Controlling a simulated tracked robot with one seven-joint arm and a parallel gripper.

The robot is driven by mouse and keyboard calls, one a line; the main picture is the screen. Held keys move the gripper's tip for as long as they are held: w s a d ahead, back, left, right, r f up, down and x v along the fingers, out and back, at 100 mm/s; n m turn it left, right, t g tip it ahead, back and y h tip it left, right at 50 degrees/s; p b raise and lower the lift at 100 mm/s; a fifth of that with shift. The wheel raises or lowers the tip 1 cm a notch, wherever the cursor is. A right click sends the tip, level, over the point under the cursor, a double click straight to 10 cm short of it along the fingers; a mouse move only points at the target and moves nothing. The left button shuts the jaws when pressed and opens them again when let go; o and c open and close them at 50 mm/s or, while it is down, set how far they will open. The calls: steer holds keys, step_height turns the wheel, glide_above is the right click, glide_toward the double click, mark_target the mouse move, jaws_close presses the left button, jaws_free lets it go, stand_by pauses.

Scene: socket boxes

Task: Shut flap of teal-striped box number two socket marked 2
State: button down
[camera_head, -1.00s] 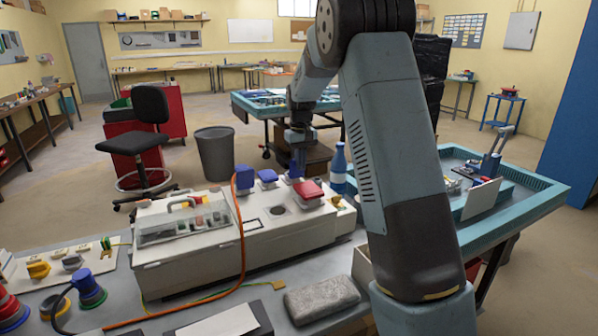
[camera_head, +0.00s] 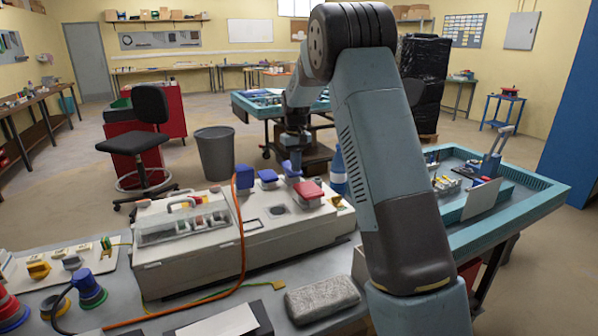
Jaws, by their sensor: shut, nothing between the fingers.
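A long pale grey box (camera_head: 270,238) stands on the near bench. Several sockets with coloured flaps line its top. One blue flap (camera_head: 243,177) at the left stands tall. A second blue flap (camera_head: 268,176) sits to its right, lower and tilted. A third blue flap (camera_head: 291,169) is at the back, right under my gripper (camera_head: 295,158). A red flap (camera_head: 309,190) is in front of it. My gripper points down and is shut and empty. Whether it touches the blue flap I cannot tell. The teal stripe and the socket numbers are too small to read.
A clear-lidded section (camera_head: 185,222) covers the box's left part. An orange cable (camera_head: 243,250) hangs over the box front. A blue bottle (camera_head: 338,172) stands behind its right end. A grey block (camera_head: 322,296) lies in front. A teal-edged table (camera_head: 530,205) is at right.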

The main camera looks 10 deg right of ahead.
step_height(320, 180, up, 7)
stand_by(0.6)
stand_by(0.6)
steer(key=s+r+t, duration=0.1)
steer(key=s+r, duration=0.3)
steer(key=s, duration=0.3)
steer(key=s+d+r+m+t, duration=0.1)
steer(key=s+r, duration=0.3)
steer(key=s, duration=0.3)
steer(key=s+r+t, duration=0.1)
steer(key=s+r, duration=0.3)
steer(key=s, duration=0.4)
steer(key=s+f+t, duration=0.1)
steer(key=s+f, duration=0.1)
steer(key=s, duration=1)
steer(key=s+f+m+t, duration=0.1)
steer(key=s+f, duration=0.1)
steer(key=s, duration=1)
steer(key=shift+s+t, duration=0.15)
steer(key=shift+t, duration=0.15)
